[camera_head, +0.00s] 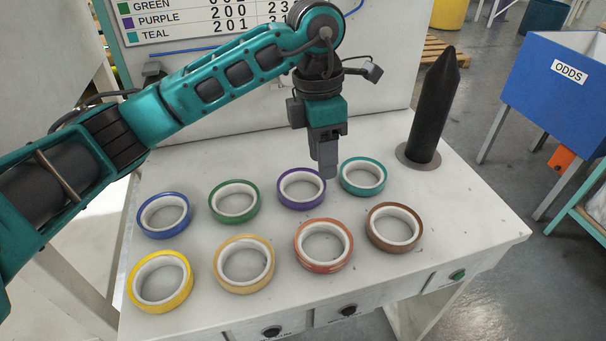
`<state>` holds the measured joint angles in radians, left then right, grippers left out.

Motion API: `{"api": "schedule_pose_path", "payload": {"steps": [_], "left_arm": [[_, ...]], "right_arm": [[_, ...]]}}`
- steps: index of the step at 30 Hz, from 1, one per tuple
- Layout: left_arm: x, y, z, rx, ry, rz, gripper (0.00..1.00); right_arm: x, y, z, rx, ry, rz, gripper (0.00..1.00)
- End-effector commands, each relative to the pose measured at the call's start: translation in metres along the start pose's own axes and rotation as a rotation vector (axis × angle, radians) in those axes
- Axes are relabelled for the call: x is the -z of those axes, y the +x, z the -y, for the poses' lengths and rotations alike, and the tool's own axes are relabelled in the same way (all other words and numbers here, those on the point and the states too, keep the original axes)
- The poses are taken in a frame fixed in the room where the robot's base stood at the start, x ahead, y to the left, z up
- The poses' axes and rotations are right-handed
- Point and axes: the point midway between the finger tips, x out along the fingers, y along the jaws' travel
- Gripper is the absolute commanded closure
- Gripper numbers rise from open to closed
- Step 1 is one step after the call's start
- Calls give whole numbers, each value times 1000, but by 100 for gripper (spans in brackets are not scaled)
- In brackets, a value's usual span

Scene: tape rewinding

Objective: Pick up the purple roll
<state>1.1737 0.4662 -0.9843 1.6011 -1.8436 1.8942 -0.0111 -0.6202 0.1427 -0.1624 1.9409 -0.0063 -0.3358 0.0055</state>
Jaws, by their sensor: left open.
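The purple roll (301,203) lies flat on the white table in the back row, between the green roll and the teal roll. My left gripper (327,168) points down at the right edge of the purple roll, close to the teal roll. It is open, and nothing shows between its fingers. Its fingers cover a small part of the table between the two rolls; I cannot tell how high above the table they are. My right gripper does not show.
Blue (164,231), green (234,217) and teal (378,191) rolls share the back row. Yellow (160,306), tan (244,286), red-orange (323,266) and brown (394,246) rolls lie in front. A black pointed post (433,110) stands at the back right. The table's right end (465,215) is bare.

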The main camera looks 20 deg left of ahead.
Motion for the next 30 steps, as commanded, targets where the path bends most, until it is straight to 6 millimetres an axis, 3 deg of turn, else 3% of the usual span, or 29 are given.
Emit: {"api": "schedule_pose_path", "payload": {"steps": [2, 5, 15, 23, 30], "left_arm": [[8, -9, -12, -62, -16, -43, 57], [13, -6, -19, -89, -26, -66, 57], [17, 52, -24, -89, -26, -68, 57], [20, 73, -24, -88, -25, -67, 57], [26, 107, -26, -87, -25, -65, 57]], "right_arm": [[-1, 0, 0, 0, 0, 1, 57], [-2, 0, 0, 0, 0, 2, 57], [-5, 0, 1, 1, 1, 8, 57], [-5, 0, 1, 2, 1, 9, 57], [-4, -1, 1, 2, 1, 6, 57]]}}
